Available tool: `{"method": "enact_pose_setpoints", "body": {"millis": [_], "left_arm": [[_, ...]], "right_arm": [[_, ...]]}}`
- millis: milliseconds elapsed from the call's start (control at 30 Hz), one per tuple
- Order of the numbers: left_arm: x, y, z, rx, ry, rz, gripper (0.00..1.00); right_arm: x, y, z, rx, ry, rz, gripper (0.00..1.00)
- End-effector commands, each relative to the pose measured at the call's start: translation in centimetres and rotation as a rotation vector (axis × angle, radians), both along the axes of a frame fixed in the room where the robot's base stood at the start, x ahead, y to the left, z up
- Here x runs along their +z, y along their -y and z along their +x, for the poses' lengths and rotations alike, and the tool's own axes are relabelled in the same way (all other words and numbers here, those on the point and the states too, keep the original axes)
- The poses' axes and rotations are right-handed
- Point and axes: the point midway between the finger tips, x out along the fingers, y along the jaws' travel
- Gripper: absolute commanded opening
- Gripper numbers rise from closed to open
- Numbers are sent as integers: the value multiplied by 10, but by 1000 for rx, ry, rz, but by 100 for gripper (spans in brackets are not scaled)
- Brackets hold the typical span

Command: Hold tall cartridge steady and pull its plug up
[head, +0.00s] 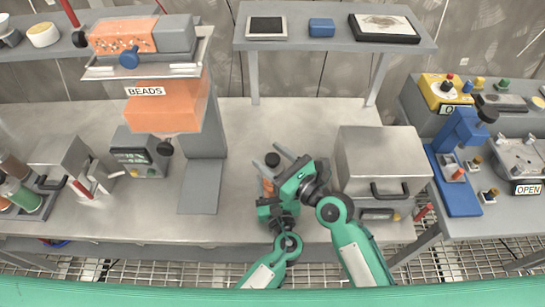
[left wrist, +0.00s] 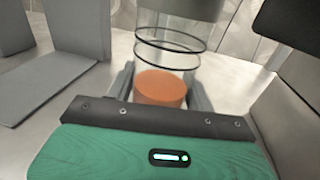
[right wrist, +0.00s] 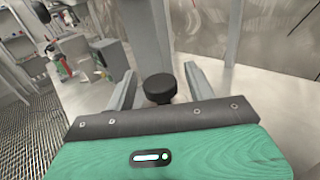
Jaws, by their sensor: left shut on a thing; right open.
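The tall cartridge (head: 268,186) stands on the steel bench, mostly hidden behind my grippers in the head view. In the left wrist view the cartridge (left wrist: 160,88) is a clear tube with orange contents and two black rings above them. My left gripper (head: 268,200) is shut around its lower part. The black plug (head: 272,159) shows at its top, and in the right wrist view the round plug head (right wrist: 159,88) lies between the fingers. My right gripper (head: 273,160) is open, its fingers on either side of the plug with gaps.
A grey box with a handle (head: 380,160) stands close on the right. The bead dispenser (head: 165,105) with its grey column stands on the left. A raised shelf (head: 335,42) is behind. Bare bench lies between the column and the cartridge.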

Motion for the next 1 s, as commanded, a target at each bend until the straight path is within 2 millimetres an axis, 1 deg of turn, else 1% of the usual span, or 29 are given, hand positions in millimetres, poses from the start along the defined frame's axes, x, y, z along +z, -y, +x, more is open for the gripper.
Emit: {"method": "enact_pose_setpoints", "body": {"millis": [67,100,267,300,333,367,533,733,967,1000], "left_arm": [[0,0,0,0,0,0,26],[0,0,0,0,0,0,26],[0,0,0,0,0,0,26],[0,0,0,0,0,0,26],[0,0,0,0,0,0,26],[0,0,0,0,-1,0,26],[0,0,0,0,0,0,26],[-1,0,0,0,-1,1,26],[-1,0,0,0,-1,0,26],[-1,0,0,0,-1,0,26]], "right_arm": [[0,0,0,0,0,0,55],[0,0,0,0,0,0,47],[0,0,0,0,0,0,15],[0,0,0,0,0,0,7],[0,0,0,0,-1,-1,2],[0,0,0,0,0,0,0],[3,0,0,0,1,1,0],[16,0,0,0,2,2,0],[16,0,0,1,1,0,0],[16,0,0,1,1,-1,35]]}}
